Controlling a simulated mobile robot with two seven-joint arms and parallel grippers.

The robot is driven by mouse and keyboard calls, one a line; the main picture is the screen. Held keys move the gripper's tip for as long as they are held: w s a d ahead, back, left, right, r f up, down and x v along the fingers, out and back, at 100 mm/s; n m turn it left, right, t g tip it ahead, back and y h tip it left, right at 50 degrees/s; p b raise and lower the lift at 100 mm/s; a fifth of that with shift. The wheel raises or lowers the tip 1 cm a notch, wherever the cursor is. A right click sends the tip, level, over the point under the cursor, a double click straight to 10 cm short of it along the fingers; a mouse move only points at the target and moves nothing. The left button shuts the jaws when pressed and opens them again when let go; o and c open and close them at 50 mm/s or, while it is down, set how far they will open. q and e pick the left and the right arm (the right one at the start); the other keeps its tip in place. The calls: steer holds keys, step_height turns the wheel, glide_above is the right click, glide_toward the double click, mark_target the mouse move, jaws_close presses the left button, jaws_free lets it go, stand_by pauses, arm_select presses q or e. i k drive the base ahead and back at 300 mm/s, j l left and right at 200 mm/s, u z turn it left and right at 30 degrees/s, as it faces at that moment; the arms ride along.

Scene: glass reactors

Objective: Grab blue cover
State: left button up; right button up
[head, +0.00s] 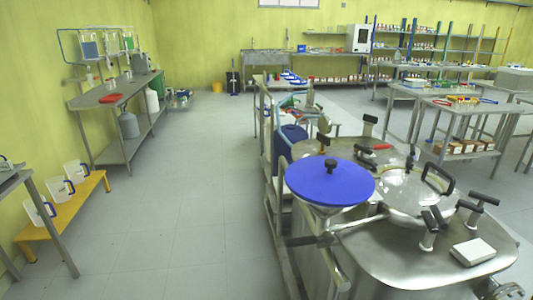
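The cover hides the mouth of the vessel. Neither of my grippers shows in the head view, so nothing is seen touching the cover.
Right of the cover are a domed lid (415,190) with a black handle and several black-topped clamps. A white box (473,251) lies on the steel top. A rail stands along the reactor's left side. The floor (170,220) to the left is clear.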

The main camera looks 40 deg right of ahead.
mark_target(324, 181)
steer(key=i+j+z, duration=0.1)
steer(key=z, duration=0.25)
steer(key=i+j+z, duration=0.15)
steer(key=z, duration=0.25)
steer(key=i+j+z, duration=0.1)
steer(key=j+z, duration=0.25)
steer(key=l, duration=0.1)
